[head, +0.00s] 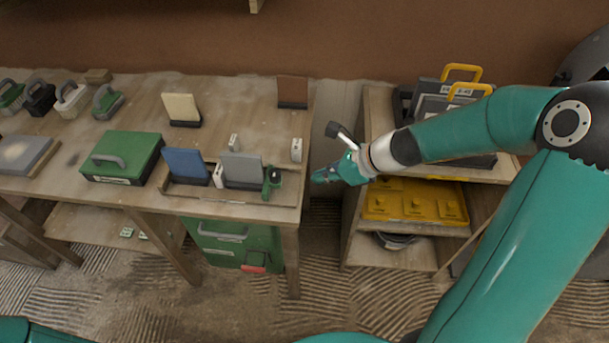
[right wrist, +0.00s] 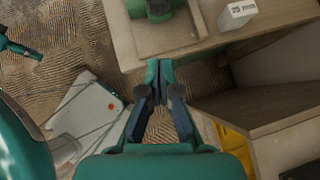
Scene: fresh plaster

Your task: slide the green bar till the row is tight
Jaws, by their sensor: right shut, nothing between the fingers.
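A green bar (head: 272,178) with a dark knob stands at the right end of a low wooden tray (head: 228,195) on the bench. In the right wrist view a green part with a dark knob (right wrist: 157,8) shows at the top edge. Left of the bar in the tray are a grey panel (head: 241,167), a small white block (head: 217,176) and a blue panel (head: 184,163). I cannot tell whether the bar touches the grey panel. My right gripper (head: 322,177) is shut and empty, to the right of the bar and apart from it, just beyond the bench's right edge. My left gripper is not seen.
White blocks (head: 296,150) stand behind the tray, with cream (head: 181,107) and brown (head: 292,91) panels farther back. A green box (head: 122,157) sits to the left. A wooden shelf unit (head: 353,222) with a yellow tray (head: 414,200) stands right, across a gap.

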